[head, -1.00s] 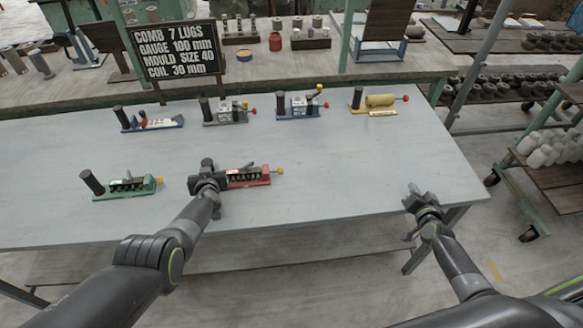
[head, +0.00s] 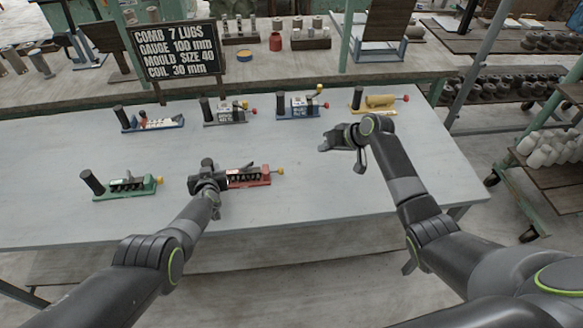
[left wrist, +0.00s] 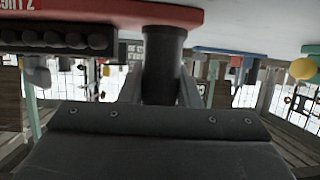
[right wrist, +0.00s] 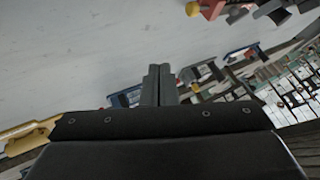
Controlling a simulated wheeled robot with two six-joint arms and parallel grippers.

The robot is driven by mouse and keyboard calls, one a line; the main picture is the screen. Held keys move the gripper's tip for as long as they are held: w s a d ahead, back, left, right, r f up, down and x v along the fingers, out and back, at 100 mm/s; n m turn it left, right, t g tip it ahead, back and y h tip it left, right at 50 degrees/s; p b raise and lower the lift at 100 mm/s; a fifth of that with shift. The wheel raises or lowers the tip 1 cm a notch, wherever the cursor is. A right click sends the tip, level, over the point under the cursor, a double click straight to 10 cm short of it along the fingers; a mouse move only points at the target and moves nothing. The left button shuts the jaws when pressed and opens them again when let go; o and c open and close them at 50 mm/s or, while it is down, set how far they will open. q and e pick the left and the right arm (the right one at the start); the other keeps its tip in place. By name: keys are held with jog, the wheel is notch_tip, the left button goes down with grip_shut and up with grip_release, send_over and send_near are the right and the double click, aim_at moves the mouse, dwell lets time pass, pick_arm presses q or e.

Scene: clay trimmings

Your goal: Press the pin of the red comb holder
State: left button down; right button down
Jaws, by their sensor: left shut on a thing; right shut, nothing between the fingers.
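The red comb holder (head: 250,182) lies on the grey table, with a dark comb on it and a pin with a yellow knob (head: 281,171) at its right end. Its red base also shows in the left wrist view (left wrist: 110,11). My left gripper (head: 207,177) is shut on the holder's black upright handle (left wrist: 164,60) at its left end. My right gripper (head: 323,146) is shut and empty above the table, apart from the holder, to the right of and behind the knob. In the right wrist view the knob (right wrist: 192,9) shows at the top, beyond the shut fingers (right wrist: 158,86).
A green holder (head: 128,188) lies left of the red one. A back row has two blue holders (head: 155,124) (head: 298,108), a grey one (head: 226,115) and a yellow one (head: 375,103). A sign (head: 178,51) stands behind. The table's right front is clear.

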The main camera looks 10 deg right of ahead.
aim_at(280, 170)
jog(key=shift+s+a+f+g, duration=0.25)
jog(key=shift+s+a+f, duration=0.1)
jog(key=shift+s+f, duration=0.15)
jog(key=shift+s+a+f+g, duration=0.25)
jog(key=shift+s+a+f, duration=0.1)
jog(key=shift+f, duration=0.2)
jog(key=shift+x, duration=4.9)
jog(key=shift+w+a, duration=0.1)
jog(key=shift+a, duration=0.95)
jog(key=shift+w+a, duration=0.15)
jog(key=shift+a, duration=0.9)
jog(key=shift+w+a, duration=0.15)
jog(key=shift+a, duration=1.3)
pick_arm(q)
jog(key=shift+d, duration=0.1)
